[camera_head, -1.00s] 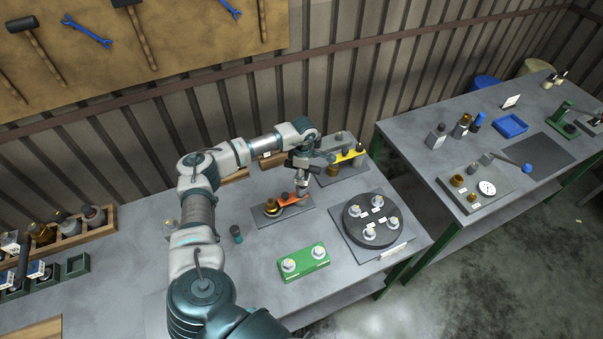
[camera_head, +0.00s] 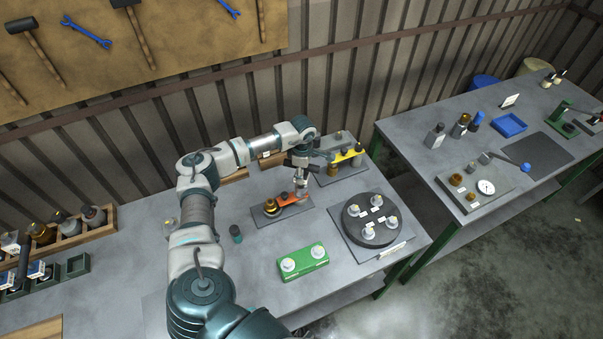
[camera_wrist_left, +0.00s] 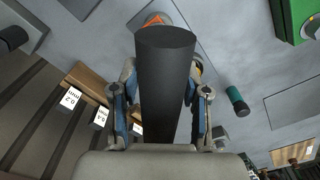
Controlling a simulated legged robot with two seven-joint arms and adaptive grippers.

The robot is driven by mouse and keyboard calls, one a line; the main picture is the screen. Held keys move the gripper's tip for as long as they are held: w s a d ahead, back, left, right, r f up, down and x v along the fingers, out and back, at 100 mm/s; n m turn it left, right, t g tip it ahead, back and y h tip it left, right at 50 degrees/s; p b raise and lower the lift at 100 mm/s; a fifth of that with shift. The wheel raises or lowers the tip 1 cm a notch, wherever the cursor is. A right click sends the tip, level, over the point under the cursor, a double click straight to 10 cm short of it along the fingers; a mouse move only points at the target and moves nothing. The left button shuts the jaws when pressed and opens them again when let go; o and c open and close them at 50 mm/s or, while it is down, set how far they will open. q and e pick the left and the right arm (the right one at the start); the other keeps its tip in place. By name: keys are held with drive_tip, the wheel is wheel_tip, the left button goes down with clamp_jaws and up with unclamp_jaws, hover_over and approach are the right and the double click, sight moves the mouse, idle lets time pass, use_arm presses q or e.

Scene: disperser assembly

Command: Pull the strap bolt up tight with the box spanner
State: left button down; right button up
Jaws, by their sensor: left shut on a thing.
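My left gripper (camera_head: 302,178) is over the small plate (camera_head: 267,218) near the middle of the bench, pointing down. It is shut on the box spanner, a dark cylinder (camera_wrist_left: 165,90) that fills the middle of the left wrist view between the fingers. The spanner's lower end is at the right end of the orange strap (camera_head: 287,199). A bit of orange also shows past the spanner in the left wrist view (camera_wrist_left: 155,19). A brass round part (camera_head: 270,207) sits at the strap's left end. The strap bolt is hidden. My right gripper is out of view.
A dark round plate (camera_head: 372,219) with several pegs stands to the right. A green block (camera_head: 303,261) with two white knobs is in front.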

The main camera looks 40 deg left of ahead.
use_arm(q)
drive_tip(key=shift+a, duration=0.2)
idle(0.4)
drive_tip(key=shift+a, duration=0.3)
drive_tip(key=shift+d, duration=0.1)
idle(0.7)
drive_tip(key=shift+f, duration=0.15)
